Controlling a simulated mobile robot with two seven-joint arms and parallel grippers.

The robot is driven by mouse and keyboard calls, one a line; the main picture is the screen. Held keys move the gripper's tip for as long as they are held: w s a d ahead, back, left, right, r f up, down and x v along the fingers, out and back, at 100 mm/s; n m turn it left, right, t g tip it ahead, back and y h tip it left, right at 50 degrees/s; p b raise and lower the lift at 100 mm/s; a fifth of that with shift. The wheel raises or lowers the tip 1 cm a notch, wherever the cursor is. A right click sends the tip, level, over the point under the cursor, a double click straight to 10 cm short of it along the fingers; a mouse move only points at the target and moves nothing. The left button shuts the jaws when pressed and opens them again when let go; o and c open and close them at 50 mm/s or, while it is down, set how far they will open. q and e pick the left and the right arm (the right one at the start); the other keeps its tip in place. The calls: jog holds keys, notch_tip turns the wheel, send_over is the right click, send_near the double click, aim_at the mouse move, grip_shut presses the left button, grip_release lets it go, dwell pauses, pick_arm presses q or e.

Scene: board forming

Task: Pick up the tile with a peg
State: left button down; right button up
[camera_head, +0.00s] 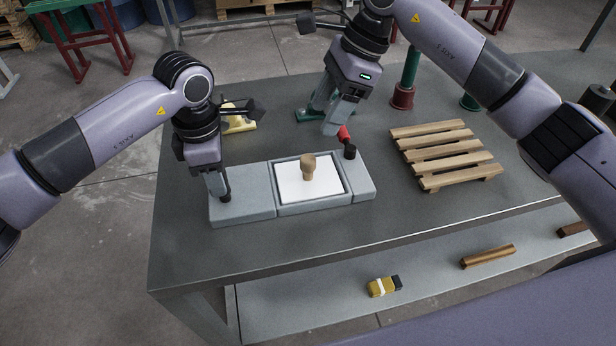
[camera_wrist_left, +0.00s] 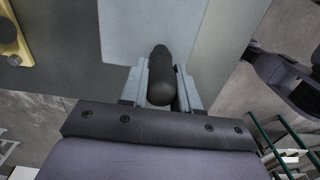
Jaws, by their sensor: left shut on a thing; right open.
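A white tile (camera_head: 295,187) lies in the square frame of a long grey form (camera_head: 243,206) on the table. A light wooden peg (camera_head: 308,167) stands upright on the tile. My left gripper (camera_head: 222,196) is at the left end of the form, shut on a black rounded knob. The knob (camera_wrist_left: 160,77) shows between its fingers in the left wrist view. My right gripper (camera_head: 333,128) is open behind the frame, above and apart from the peg, close to a red part (camera_head: 343,134). A black knob (camera_head: 350,152) stands at the form's right end.
A wooden pallet (camera_head: 445,155) lies on the table to the right. A yellow object (camera_head: 239,117) and a green fixture (camera_head: 312,112) are behind the form. A red and green post (camera_head: 405,88) stands at the back. The table front (camera_head: 300,247) is clear.

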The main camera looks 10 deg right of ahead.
aim_at(309, 158)
jog(key=x, duration=0.6)
jog(key=shift+s+f, duration=0.1)
jog(key=shift+f, duration=0.25)
jog(key=x, duration=0.4)
jog(key=shift+s+d+f, duration=0.2)
jog(key=shift+s+d, duration=0.05)
jog(key=shift+d, duration=0.1)
jog(key=shift+a+f, duration=0.2)
jog(key=shift+f, duration=0.35)
jog(key=shift+r, duration=0.1)
grip_shut()
